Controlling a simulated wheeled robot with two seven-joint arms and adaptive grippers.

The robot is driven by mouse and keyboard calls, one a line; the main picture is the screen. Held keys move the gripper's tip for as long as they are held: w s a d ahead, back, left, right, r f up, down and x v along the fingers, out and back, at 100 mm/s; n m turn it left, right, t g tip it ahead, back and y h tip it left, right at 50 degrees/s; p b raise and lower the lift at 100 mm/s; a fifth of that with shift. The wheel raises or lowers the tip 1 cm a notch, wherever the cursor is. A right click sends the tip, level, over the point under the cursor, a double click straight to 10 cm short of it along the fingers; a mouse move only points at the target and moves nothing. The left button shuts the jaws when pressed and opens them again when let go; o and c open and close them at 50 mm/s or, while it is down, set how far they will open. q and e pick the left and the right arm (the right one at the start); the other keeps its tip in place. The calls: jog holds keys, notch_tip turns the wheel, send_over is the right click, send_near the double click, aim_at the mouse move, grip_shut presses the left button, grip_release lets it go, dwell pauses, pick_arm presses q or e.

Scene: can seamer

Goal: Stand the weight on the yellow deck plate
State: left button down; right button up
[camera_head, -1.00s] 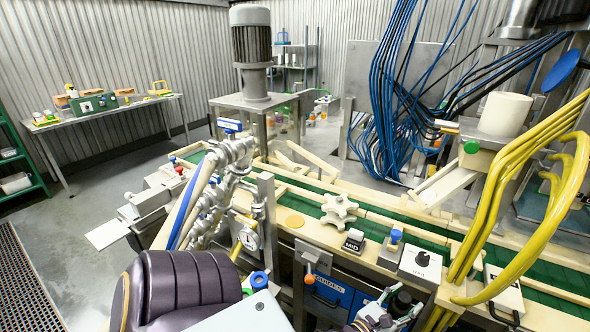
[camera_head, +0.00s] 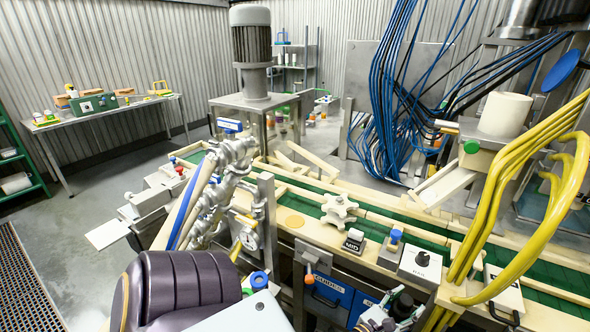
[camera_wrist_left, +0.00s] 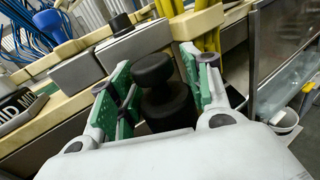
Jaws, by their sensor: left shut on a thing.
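The weight is a black, knobbed cylinder (camera_wrist_left: 154,85) between the green-padded fingers of my left gripper (camera_wrist_left: 158,100), upright or nearly so in the left wrist view. In the head view my left gripper (camera_head: 398,312) is low at the bottom edge, in front of the machine's front edge, with the weight's dark top (camera_head: 402,300) showing. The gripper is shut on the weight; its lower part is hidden. A flat, round yellow plate (camera_head: 292,221) lies on the deck left of a star wheel (camera_head: 339,207), up and left of my gripper. My right gripper is not in view.
A block marked MID (camera_head: 353,241), a blue-knobbed block (camera_head: 391,249) and a grey box with a black knob (camera_head: 421,264) stand along the front deck. A dial gauge (camera_head: 249,238) is left of the plate. Yellow hoses (camera_head: 500,210) arch at the right.

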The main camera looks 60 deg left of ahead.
pick_arm(q)
jog(key=shift+s+a+f, duration=0.1)
jog(key=shift+a+f, duration=0.2)
jog(key=shift+f, duration=0.45)
dwell(0.5)
